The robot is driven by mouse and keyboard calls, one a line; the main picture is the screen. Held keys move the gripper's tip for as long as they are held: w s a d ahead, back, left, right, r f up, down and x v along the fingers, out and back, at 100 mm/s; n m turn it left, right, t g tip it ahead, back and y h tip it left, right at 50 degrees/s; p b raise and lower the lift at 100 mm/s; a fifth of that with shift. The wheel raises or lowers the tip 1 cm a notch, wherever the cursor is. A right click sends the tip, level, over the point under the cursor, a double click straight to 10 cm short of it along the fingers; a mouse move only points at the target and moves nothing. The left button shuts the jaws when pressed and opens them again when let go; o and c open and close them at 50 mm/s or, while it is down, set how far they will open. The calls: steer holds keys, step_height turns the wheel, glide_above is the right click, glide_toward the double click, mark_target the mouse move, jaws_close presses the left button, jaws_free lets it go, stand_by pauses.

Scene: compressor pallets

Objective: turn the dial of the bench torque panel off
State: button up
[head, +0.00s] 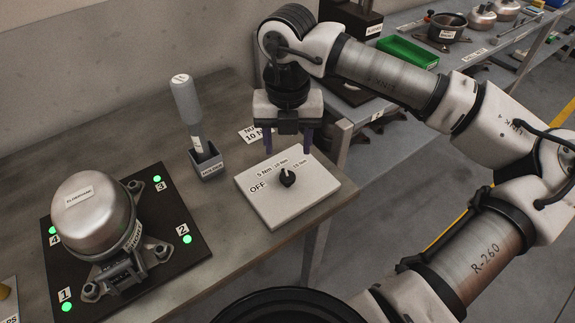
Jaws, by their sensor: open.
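The bench torque panel (275,208) is a pale square plate lying near the right end of the bench. Its small black dial (287,178) sits on top, with the labels OFF, 5 Nm, 10 Nm and 15 Nm around it from left to right. The dial's pointer seems to face the 10 Nm side, away from OFF. My gripper (288,146) points down, open and empty, above the far edge of the panel. Its two dark fingers are spread apart and do not appear to touch the dial.
A grey-handled tool (186,98) stands upright in a small holder (206,161) left of the panel. A metal compressor (92,210) sits on a dark pallet (190,255) with green lights at the left. A green tray (408,52) lies on another bench behind.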

mark_target(288, 176)
step_height(288, 176, down, 9)
steer(key=shift+p, duration=0.75)
steer(key=shift+w, duration=0.1)
steer(key=c, duration=1)
